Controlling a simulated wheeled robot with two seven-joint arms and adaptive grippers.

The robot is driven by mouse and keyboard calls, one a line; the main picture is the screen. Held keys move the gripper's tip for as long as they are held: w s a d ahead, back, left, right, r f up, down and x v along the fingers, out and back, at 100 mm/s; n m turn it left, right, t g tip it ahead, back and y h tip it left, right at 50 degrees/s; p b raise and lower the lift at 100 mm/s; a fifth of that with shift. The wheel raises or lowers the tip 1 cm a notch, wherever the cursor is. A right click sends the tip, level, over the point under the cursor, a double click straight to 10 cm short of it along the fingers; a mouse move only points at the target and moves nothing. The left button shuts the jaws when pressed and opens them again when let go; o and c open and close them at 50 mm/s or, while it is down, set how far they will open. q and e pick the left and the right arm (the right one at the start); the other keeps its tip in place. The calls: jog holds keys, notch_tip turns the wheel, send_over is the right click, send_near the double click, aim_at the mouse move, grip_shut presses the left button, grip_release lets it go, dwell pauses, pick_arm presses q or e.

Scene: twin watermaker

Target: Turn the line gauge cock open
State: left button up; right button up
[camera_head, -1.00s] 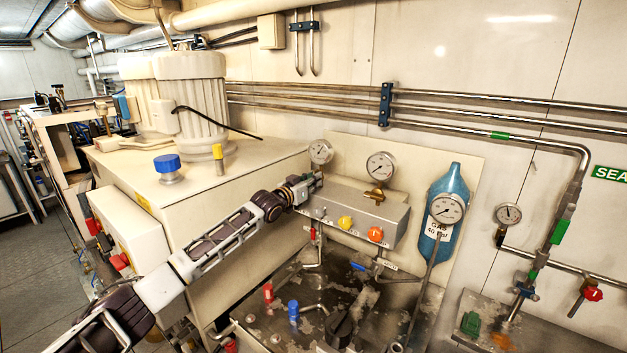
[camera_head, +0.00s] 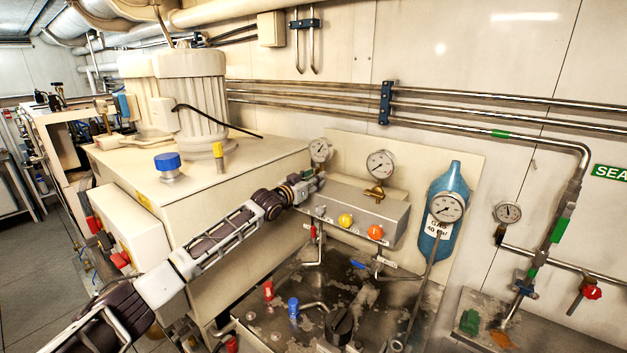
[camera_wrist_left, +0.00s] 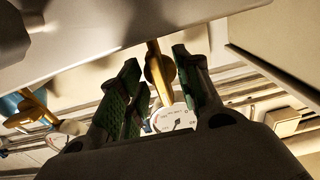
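The line gauge (camera_head: 320,150) is the left dial on the pale panel; it also shows in the left wrist view (camera_wrist_left: 173,119). Its brass cock (camera_wrist_left: 159,72) shows in the left wrist view, between the green-padded fingers of my left gripper (camera_wrist_left: 160,88). The fingers are apart, one side left of the cock and one right, with a visible gap on the left. The right finger looks close to the brass; I cannot tell if it touches. In the head view my left gripper (camera_head: 316,183) hides the cock below the gauge. My right gripper is out of view.
A grey control box (camera_head: 360,210) with yellow (camera_head: 345,220) and orange (camera_head: 376,233) knobs is just below. A second gauge (camera_head: 380,164) with its own brass cock (camera_head: 375,194) is to the right. A blue cylinder (camera_head: 442,205) stands farther right. A cream cabinet (camera_head: 240,165) is at left.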

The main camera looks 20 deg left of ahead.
pick_arm(q)
jog(key=shift+s, duration=0.15)
jog(key=v, duration=1.1)
jog(key=shift+s+a, duration=0.15)
jog(key=shift+s, duration=0.15)
dwell(0.5)
dwell(0.7)
